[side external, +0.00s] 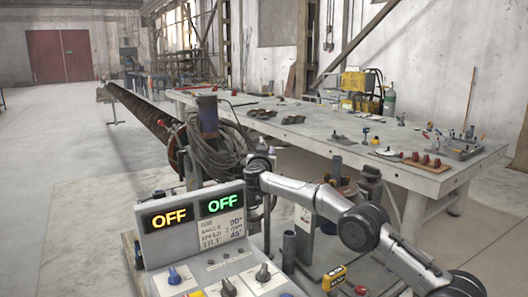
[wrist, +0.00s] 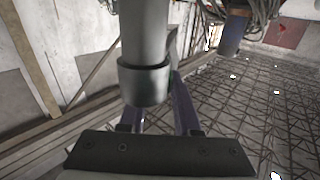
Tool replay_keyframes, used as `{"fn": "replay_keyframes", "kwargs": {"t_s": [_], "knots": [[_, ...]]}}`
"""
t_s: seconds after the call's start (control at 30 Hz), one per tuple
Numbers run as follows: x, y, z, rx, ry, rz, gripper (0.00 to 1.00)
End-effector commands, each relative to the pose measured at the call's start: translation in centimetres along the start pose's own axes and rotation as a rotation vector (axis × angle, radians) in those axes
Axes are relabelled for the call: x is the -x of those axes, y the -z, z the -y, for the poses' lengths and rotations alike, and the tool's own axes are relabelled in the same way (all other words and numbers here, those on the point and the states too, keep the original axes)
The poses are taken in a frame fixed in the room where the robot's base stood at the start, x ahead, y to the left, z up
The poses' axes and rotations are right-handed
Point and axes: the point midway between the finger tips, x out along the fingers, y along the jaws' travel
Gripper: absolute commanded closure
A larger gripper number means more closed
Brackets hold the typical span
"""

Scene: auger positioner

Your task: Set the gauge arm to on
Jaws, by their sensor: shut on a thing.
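A grey control box (side external: 200,265) stands at the lower middle of the side view. Its left display (side external: 169,218) reads OFF in orange and its right display (side external: 221,204) reads OFF in green. My gripper (side external: 258,172) is just right of the displays, small and partly hidden there. In the wrist view my gripper (wrist: 160,100) has its two dark fingers either side of a grey cylindrical part with a collar (wrist: 145,82). This appears to be the gauge arm, and the jaws are shut on it. The cylinder hides the fingertips and the contact.
The box carries blue and dark knobs (side external: 174,276) and a printed label (side external: 220,229). Coiled cables (side external: 215,145) hang behind my gripper. A long grey workbench (side external: 320,135) with small tools runs behind. A yellow item (side external: 334,278) lies at the lower right. Open floor lies to the left.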

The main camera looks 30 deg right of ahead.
Motion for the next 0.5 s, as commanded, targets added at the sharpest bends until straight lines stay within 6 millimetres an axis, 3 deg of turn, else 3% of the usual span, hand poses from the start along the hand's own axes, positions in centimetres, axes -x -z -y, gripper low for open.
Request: {"fn": "replay_keyframes", "kwargs": {"t_s": [0.03,0.5], "knots": [[-0.29,0.68,-0.32,-0.007,-0.018,-0.013,1.0],[-0.21,0.74,-1.25,-0.008,-0.112,-0.011,1.0]]}}
